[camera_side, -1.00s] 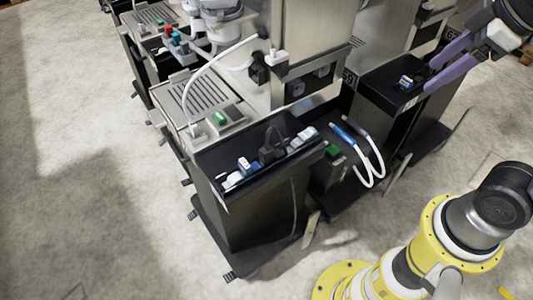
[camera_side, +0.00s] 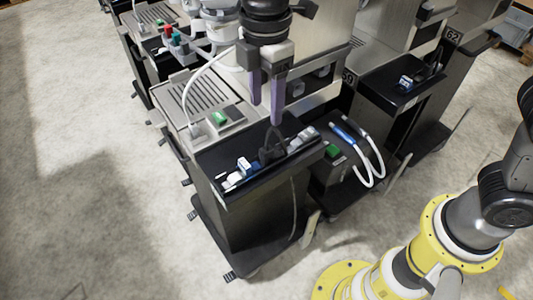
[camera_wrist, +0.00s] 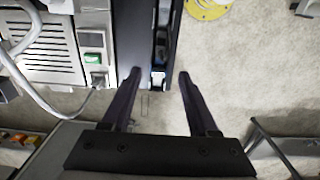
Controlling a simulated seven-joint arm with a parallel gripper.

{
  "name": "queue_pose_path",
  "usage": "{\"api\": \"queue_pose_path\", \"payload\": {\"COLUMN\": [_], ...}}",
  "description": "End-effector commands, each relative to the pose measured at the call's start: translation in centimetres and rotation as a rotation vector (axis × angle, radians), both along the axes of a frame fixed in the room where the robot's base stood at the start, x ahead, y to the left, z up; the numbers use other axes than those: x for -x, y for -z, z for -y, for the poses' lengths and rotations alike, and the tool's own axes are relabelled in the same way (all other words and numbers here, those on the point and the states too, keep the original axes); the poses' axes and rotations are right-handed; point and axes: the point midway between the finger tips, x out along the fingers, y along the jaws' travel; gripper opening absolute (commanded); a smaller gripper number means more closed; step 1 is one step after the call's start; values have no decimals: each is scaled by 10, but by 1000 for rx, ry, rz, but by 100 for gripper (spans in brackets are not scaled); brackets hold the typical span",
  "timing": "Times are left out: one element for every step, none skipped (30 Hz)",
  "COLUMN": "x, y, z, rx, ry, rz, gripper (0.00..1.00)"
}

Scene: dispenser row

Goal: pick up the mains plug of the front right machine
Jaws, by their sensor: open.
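The front right machine's mains plug seems to be the black piece (camera_side: 268,154) with a dark cable loop, standing in the black tray (camera_side: 215,160) among smaller items. My gripper (camera_side: 266,112) is open and empty, fingers pointing down, above the tray and close to the plug in the picture. The gap in height is hard to judge. In the wrist view my gripper's fingers (camera_wrist: 157,77) straddle the end of the narrow tray (camera_wrist: 128,30), with a white and blue item (camera_wrist: 158,78) between them in the picture. The plug is not clear there.
Blue-white items (camera_side: 243,165) and grey-white items (camera_side: 303,139) lie in the same tray. White hoses with blue handles (camera_side: 343,133) hang to its right. Another dark tray (camera_side: 385,85) stands at the back right. The machine's body (camera_side: 315,100) rises behind. The floor at left is clear.

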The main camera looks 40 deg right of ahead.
Motion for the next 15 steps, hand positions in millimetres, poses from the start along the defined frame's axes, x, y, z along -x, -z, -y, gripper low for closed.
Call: {"api": "queue_pose_path", "payload": {"x": [1, 1, 1, 1, 1, 1, 1, 1, 1, 1, 1, 1, 1, 1, 1], "y": [9, 15, 23, 29, 35, 43, 48, 53, 59, 63, 66, 70, 72, 74, 75], "z": [1, 1, 2, 2, 1, 2, 2, 2, 2, 1, 2, 2, 2, 2, 2], "rx": [4, 4, 4, 4, 4, 4, 4, 3, 3, 2, 3, 2, 2, 2, 2], "ry": [1, 2, 2, 2, 2, 3, 3, 3, 3, 3, 3, 4, 4, 4, 4], "rz": [-6, -6, -6, -6, -5, -6, -6, -5, -5, -3, -4, -4, -3, -3, -3], "gripper": [60, 60, 60, 60, 60, 60, 60, 60, 60, 60, 60, 60, 60, 60, 60]}}
